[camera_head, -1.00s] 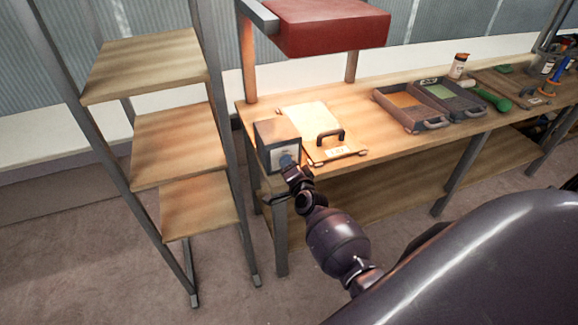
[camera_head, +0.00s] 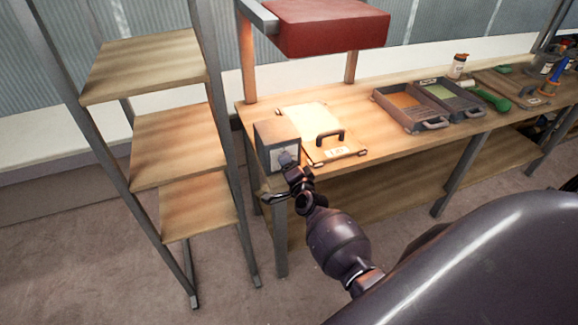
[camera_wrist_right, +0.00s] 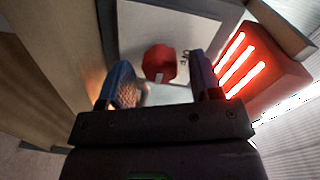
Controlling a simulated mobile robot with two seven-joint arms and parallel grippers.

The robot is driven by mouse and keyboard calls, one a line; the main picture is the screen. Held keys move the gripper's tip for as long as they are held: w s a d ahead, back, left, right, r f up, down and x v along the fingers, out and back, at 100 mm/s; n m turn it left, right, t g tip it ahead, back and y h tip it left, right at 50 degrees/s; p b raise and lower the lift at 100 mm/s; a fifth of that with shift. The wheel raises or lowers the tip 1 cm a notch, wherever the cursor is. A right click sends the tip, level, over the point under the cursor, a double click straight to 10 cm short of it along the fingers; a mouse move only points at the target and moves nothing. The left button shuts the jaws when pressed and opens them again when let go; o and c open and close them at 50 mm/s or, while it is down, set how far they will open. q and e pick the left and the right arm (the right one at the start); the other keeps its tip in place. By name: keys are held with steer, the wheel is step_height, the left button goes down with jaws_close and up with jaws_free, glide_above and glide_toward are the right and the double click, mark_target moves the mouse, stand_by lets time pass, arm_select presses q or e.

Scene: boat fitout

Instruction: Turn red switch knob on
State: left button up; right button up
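The red switch knob (camera_wrist_right: 160,64) shows in the right wrist view, on the pale front panel (camera_wrist_right: 208,16) of a box. It is faceted, with a small pale mark at its lower edge. The grey switch box (camera_head: 272,134) stands at the bench's left front corner in the head view, where my right gripper hides the knob. My right gripper (camera_head: 287,160) is in front of that panel. In the wrist view its two blue fingers (camera_wrist_right: 162,80) are apart, with the knob showing between and beyond them; contact cannot be told. My left gripper is not in view.
A clipboard-like panel with a black handle (camera_head: 329,137) lies right of the box. Trays (camera_head: 404,116) sit farther right on the bench (camera_head: 372,148). A red hood (camera_head: 328,28) hangs above; glowing slots show in the wrist view (camera_wrist_right: 240,62). A shelf rack (camera_head: 180,144) stands left.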

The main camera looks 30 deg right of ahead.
steer(key=shift+s, duration=0.1)
steer(key=v, duration=1)
steer(key=shift+s+a+p, duration=0.15)
steer(key=shift+s+p, duration=0.15)
stand_by(0.4)
